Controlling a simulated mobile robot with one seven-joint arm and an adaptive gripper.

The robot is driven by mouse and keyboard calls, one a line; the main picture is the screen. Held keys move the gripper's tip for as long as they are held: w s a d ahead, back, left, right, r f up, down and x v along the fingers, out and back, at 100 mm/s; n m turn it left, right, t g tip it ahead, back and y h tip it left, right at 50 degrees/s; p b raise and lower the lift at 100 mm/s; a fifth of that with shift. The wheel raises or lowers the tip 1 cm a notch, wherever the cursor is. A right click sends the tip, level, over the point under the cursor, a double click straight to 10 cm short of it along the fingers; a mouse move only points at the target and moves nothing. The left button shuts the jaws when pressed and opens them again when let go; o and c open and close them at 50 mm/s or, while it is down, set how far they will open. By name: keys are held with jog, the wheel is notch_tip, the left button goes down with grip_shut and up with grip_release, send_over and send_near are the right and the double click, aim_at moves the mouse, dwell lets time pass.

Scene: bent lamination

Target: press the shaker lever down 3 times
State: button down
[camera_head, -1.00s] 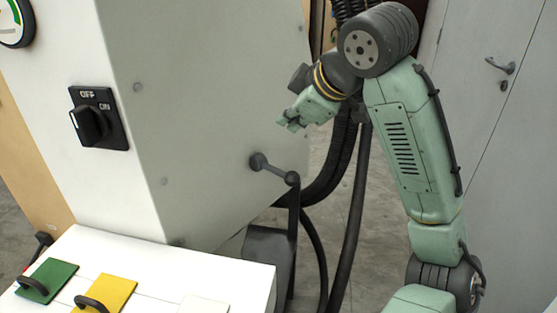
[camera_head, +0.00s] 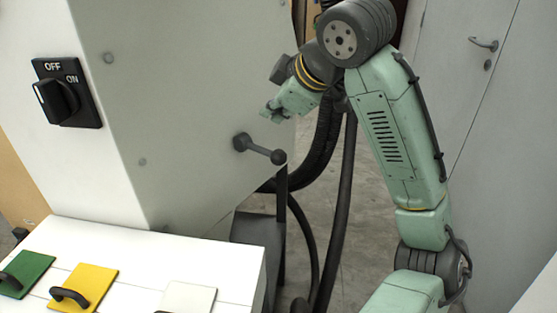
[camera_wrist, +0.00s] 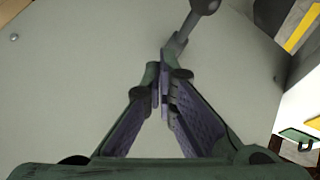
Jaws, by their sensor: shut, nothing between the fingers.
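The shaker lever (camera_head: 259,149) is a dark grey bar with a round knob at each end, on the grey side panel of the white machine. It slopes slightly down to the right, toward its free knob. My gripper (camera_head: 269,114) is above the lever and apart from it in the head view. In the wrist view my gripper (camera_wrist: 165,75) has its fingertips together with nothing between them. The lever (camera_wrist: 190,28) shows just beyond the fingertips there, running up to a knob at the top edge.
A black OFF/ON switch (camera_head: 67,93) is on the machine's white front. A white bench (camera_head: 130,250) below holds a green plate (camera_head: 25,272), a yellow plate (camera_head: 92,283) and a white plate (camera_head: 188,297). Black hoses (camera_head: 325,150) hang behind the lever. A grey door (camera_head: 500,130) stands right.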

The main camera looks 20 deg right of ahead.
aim_at(276, 153)
notch_tip(276, 153, down, 5)
jog(key=b, duration=0.2)
jog(key=shift+b, duration=0.4)
dwell(1.0)
jog(key=shift+f, duration=0.45)
jog(key=shift+f+b, duration=1.4)
jog(key=shift+f, duration=0.6)
dwell(1.5)
jog(key=shift+r, duration=0.15)
dwell(0.5)
jog(key=shift+r+p, duration=2.2)
jog(key=shift+r, duration=0.1)
jog(key=shift+r+p, duration=2.15)
jog(key=shift+r, duration=0.35)
